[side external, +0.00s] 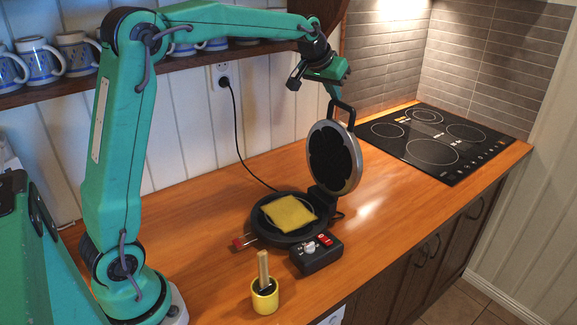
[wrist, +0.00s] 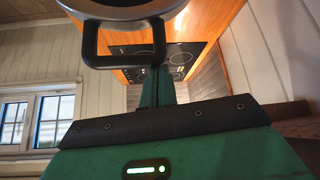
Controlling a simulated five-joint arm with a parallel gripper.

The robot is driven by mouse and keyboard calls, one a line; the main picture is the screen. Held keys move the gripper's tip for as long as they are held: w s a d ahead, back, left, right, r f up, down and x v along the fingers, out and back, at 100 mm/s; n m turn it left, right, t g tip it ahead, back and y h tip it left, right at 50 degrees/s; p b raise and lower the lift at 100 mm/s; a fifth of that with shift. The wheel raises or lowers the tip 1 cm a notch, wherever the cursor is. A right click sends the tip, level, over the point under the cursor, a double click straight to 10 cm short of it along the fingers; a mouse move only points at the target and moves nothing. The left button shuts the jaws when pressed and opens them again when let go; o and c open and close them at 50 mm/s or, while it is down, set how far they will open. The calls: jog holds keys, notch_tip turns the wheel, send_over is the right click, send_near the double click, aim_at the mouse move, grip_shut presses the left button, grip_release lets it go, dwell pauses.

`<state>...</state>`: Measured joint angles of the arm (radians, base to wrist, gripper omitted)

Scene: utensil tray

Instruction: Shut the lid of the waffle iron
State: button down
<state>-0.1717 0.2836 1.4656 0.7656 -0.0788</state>
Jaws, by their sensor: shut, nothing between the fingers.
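The waffle iron stands on the wooden counter with its round lid (side external: 334,158) raised nearly upright, dark plate facing the front left. Its base (side external: 262,232) is open, with a yellow square piece (side external: 289,213) lying on it. The lid's black loop handle (side external: 347,112) points up; in the wrist view the handle (wrist: 88,45) and part of the lid's rim (wrist: 125,8) show at the top. My gripper (side external: 333,95) is shut and empty, pointing down at the handle's upper end. In the wrist view its fingertips (wrist: 158,70) are close to the handle bar; I cannot tell whether they touch.
A black control box (side external: 317,254) with a red switch sits at the iron's front. A yellow pot (side external: 265,296) with a wooden stick stands nearer the front edge. A black hob (side external: 432,140) lies at right. Mugs (side external: 75,52) stand on a shelf (side external: 50,88) at upper left.

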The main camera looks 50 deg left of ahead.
jog(key=s+t, duration=0.1)
jog(key=s, duration=0.7)
jog(key=shift+a+t+y, duration=0.2)
jog(key=shift+t+y, duration=0.1)
dwell(0.4)
jog(key=s+r, duration=0.4)
jog(key=r, duration=0.4)
jog(key=shift+s+a+n, duration=0.2)
jog(key=shift+s+n, duration=0.1)
jog(key=shift+s, duration=0.1)
dwell(0.5)
jog(key=shift+w+r, duration=0.15)
jog(key=shift+r, duration=0.05)
